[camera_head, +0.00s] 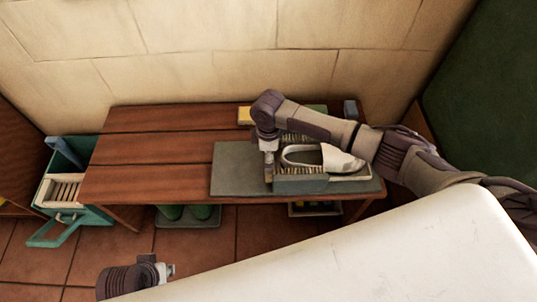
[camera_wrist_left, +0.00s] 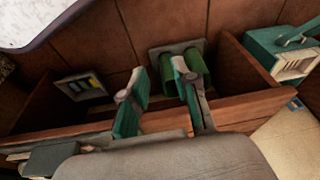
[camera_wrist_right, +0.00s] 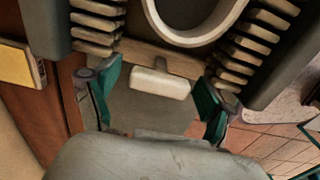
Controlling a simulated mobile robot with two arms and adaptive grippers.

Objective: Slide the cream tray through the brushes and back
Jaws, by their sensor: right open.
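The cream tray (camera_head: 340,178) sits in the brush unit on a grey mat (camera_head: 235,165), between two rows of bristles (camera_wrist_right: 95,25). A pale shoe-like item with an oval opening (camera_wrist_right: 190,35) lies over it. The tray's cream handle (camera_wrist_right: 160,83) shows in the right wrist view. My right gripper (camera_head: 269,172) is at the tray's left end. In the right wrist view its teal fingers (camera_wrist_right: 158,105) are apart, one on each side of the handle, with gaps. My left gripper (camera_head: 172,270) is low, in front of the table, open and empty in the left wrist view (camera_wrist_left: 160,95).
The wooden table (camera_head: 150,150) has free room left of the mat. A yellow block (camera_head: 244,115) lies behind the brush unit. A teal crate (camera_head: 75,215) stands at the left. Green boots (camera_head: 190,213) stand under the table. A wall (camera_head: 220,70) is behind.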

